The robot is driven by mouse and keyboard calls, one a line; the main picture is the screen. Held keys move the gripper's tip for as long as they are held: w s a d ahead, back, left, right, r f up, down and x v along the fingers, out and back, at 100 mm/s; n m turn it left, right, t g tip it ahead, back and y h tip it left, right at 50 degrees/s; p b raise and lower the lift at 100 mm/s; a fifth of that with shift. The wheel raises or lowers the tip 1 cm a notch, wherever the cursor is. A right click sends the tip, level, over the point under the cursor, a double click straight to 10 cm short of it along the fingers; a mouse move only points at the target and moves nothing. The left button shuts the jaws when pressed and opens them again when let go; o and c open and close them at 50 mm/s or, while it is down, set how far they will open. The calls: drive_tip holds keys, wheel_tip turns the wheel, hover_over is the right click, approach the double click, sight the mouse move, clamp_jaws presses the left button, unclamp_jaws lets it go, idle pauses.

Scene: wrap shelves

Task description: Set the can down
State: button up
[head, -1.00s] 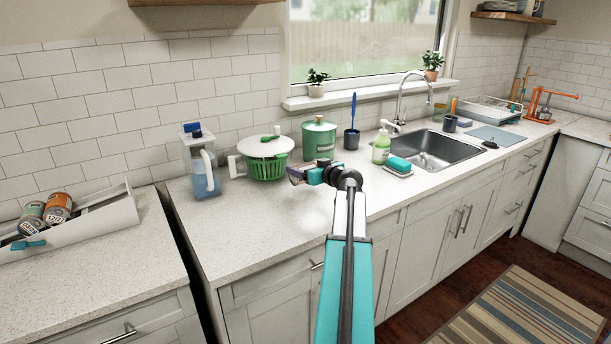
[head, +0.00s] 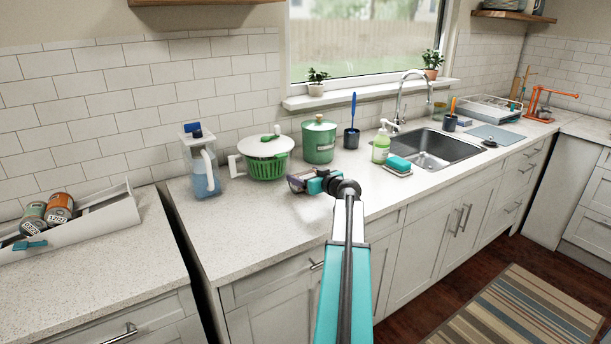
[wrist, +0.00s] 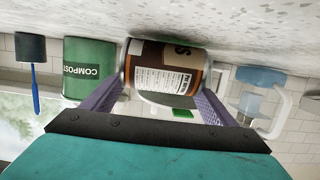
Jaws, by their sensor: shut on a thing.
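The can (wrist: 168,55) is brown and black with a white printed label and metal rims. It lies between the two purple fingers of my gripper (wrist: 160,78) in the wrist view, where the picture is upside down. My gripper is shut on it. In the head view my gripper (head: 300,183) is low over the pale speckled counter (head: 255,222), in front of the green canister (head: 319,144), and it hides most of the can. The can is very close to the counter surface; I cannot tell whether it touches.
A green-and-white salad spinner (head: 265,164) and a blue-filled jug (head: 206,178) stand behind and left. A soap bottle (head: 381,148) and a sponge (head: 399,164) sit right, by the sink (head: 435,149). The counter's left front is clear. A white bin with cans (head: 100,220) lies beyond a gap.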

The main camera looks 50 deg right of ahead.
drive_tip(key=shift+f, duration=0.1)
idle(0.3)
drive_tip(key=o, duration=1.4)
drive_tip(key=b+v, duration=0.2)
drive_tip(key=v, duration=1)
